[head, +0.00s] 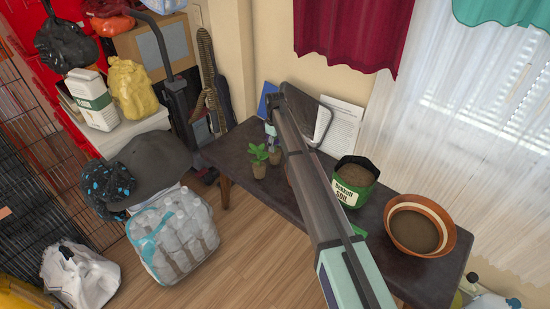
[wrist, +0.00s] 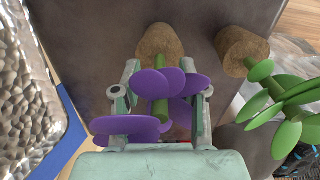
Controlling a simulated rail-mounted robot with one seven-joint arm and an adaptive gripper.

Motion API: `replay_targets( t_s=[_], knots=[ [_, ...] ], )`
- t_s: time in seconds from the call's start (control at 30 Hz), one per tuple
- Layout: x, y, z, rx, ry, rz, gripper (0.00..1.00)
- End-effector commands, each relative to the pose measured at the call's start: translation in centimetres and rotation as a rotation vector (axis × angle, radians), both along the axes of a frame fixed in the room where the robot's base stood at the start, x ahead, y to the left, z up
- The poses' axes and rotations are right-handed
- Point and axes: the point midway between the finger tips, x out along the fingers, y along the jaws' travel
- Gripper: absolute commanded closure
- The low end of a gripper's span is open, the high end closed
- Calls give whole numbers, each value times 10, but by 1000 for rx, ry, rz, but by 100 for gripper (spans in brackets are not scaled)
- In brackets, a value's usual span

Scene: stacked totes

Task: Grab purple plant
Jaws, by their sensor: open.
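The purple plant has purple oval leaves (wrist: 145,84), a green stem and a brown pot (wrist: 158,41). In the wrist view its stem and leaves lie between the two spread fingers of my gripper (wrist: 167,68). The gripper is open, and some leaves overlap the fingers; I cannot tell whether they touch. In the head view the purple plant (head: 274,156) is small and partly hidden by my arm, on the dark table (head: 237,149). My gripper (head: 270,129) shows only in part there, just above it.
A green plant (head: 259,160) in a brown pot stands close beside it, and in the wrist view (wrist: 285,93) it is to the right. A soil bag (head: 354,182) and a terracotta bowl (head: 420,225) are farther right. A blue item (head: 267,98) stands behind.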

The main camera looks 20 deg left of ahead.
Motion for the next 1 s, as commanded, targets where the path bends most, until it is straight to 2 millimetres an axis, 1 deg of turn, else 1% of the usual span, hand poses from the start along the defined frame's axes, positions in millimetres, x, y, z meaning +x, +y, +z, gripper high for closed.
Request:
replay_targets(
  t_s=[0.07, 0.23, 0.27, 0.3, 0.37, 0.4, 0.8, 1.0],
  knots=[
    [0, 0, -4, 0, 0, 0, 58],
    [0, 0, -4, 0, 0, 0, 58],
    [0, 0, -4, 0, 0, 0, 61],
    [0, 0, -4, 0, 0, 0, 75],
    [0, 0, -4, 0, 0, 0, 97],
    [0, 0, -4, 0, 0, 0, 100],
    [0, 0, -3, 0, 0, 0, 100],
    [0, 0, 7, 1, 0, 0, 100]
  ],
)
